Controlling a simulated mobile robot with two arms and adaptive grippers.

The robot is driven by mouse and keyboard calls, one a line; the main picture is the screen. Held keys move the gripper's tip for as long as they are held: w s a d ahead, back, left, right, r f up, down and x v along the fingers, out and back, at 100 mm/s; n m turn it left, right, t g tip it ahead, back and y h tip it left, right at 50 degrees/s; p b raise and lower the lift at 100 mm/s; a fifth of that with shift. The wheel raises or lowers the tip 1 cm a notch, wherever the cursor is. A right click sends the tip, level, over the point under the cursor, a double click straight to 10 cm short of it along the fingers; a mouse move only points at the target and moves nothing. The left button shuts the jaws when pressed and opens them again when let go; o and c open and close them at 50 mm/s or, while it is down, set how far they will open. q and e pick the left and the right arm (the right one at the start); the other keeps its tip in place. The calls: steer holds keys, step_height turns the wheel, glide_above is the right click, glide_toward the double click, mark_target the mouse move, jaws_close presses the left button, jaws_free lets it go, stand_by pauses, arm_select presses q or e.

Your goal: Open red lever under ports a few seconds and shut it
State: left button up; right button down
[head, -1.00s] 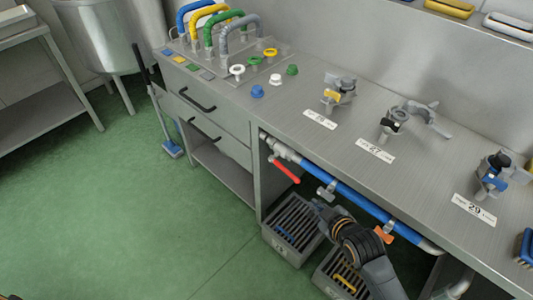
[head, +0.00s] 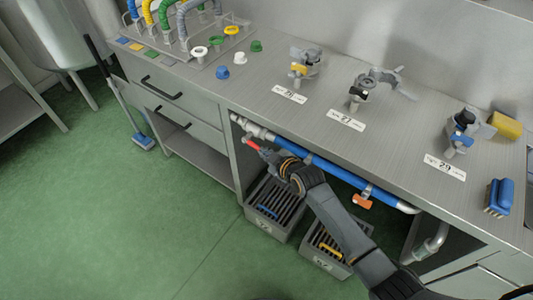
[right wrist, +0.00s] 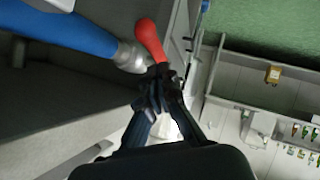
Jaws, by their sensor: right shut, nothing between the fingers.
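The red lever (head: 251,144) is at the left end of the blue pipe (head: 335,177) under the steel counter. In the head view only its upper part shows, the rest is hidden by my right gripper (head: 266,153). The right wrist view shows the lever's rounded red handle (right wrist: 149,40) just beyond the fingertips (right wrist: 160,84), beside the pipe's metal fitting (right wrist: 130,56). My right gripper is shut and empty, close to the lever; I cannot tell whether it touches it. The ports with labels, such as the one marked 27 (head: 359,92), stand on the counter above. My left gripper is not in view.
An orange handle (head: 362,202) sits farther right on the pipe. Two grey slotted crates (head: 283,232) (head: 325,262) stand on the floor below. A blue brush (head: 499,197) lies on the counter at right.

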steer(key=shift+w+d+f, duration=0.1)
steer(key=shift+w+f, duration=0.25)
steer(key=shift+f, duration=0.25)
